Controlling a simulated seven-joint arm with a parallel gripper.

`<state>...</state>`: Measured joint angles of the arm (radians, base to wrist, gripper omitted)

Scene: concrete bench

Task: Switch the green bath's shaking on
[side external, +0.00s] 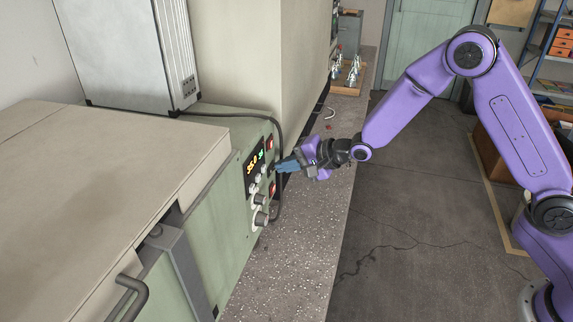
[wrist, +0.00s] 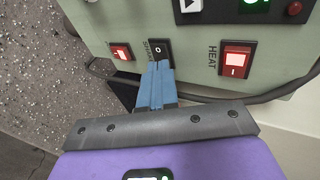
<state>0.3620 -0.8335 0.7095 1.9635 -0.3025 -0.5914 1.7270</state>
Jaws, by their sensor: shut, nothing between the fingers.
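The green bath (side external: 215,240) stands on the bench with its control panel facing my arm. In the wrist view a small black rocker switch (wrist: 160,47) marked 0 is unlit, with a partly readable label that looks like SHAKE beside it. My gripper (side external: 279,165) is shut and empty, its blue fingers pointing at the panel between two red switches. In the wrist view the fingertips (wrist: 160,66) reach the lower edge of the black switch and hide part of it. I cannot tell whether they touch it.
A red lit HEAT switch (wrist: 236,62) is right of the black switch, and a smaller red lit switch (wrist: 122,51) is left. A black cable (side external: 279,124) hangs close by the panel. Knobs (side external: 260,208) stick out below the display (side external: 255,165). The bench strip (side external: 300,240) in front is clear.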

